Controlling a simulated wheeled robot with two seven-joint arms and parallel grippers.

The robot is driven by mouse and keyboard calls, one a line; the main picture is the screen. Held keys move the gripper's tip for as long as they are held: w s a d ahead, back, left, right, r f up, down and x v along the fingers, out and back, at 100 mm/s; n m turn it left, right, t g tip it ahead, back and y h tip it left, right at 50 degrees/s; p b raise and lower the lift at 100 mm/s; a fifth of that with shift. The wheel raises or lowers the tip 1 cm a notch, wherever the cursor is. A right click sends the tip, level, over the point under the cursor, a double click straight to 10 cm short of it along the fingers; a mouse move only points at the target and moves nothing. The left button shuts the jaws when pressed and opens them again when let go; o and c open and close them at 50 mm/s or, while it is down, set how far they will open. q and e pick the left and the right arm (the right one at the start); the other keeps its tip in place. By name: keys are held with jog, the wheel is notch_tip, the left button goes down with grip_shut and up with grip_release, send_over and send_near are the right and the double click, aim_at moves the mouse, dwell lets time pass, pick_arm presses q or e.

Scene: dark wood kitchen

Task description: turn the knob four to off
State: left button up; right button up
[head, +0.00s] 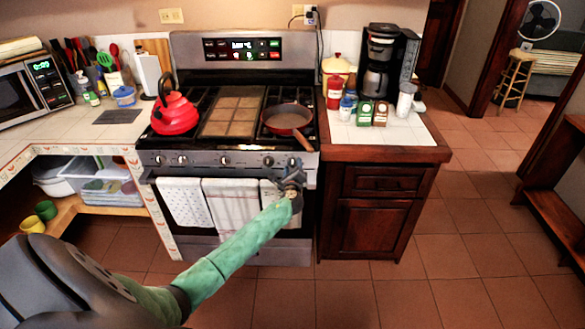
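One knob (268,161) is right of centre, and another at the right end is close to or partly behind my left gripper. I cannot read any knob's setting. My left gripper (292,176) is in front of the right end of the panel, just below the knobs. It is small and dark, so I cannot tell its opening or whether it touches a knob. My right gripper is not in view.
A red kettle (175,112) stands on the left burners and a pan (287,118) on the right, its handle pointing over the front edge towards my gripper. Towels (222,205) hang on the oven handle. A wooden cabinet (375,210) stands right of the stove.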

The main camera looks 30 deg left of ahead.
pick_arm(q)
jog(key=shift+o, duration=0.6)
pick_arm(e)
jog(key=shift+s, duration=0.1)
pick_arm(q)
jog(key=shift+s+d, duration=0.1)
jog(key=shift+s, duration=0.1)
jog(key=b+v, duration=0.2)
jog(key=v, duration=0.5)
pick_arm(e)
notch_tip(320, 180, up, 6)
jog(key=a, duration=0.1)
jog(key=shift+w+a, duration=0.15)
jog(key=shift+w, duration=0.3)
pick_arm(q)
jog(key=shift+s+d, duration=0.1)
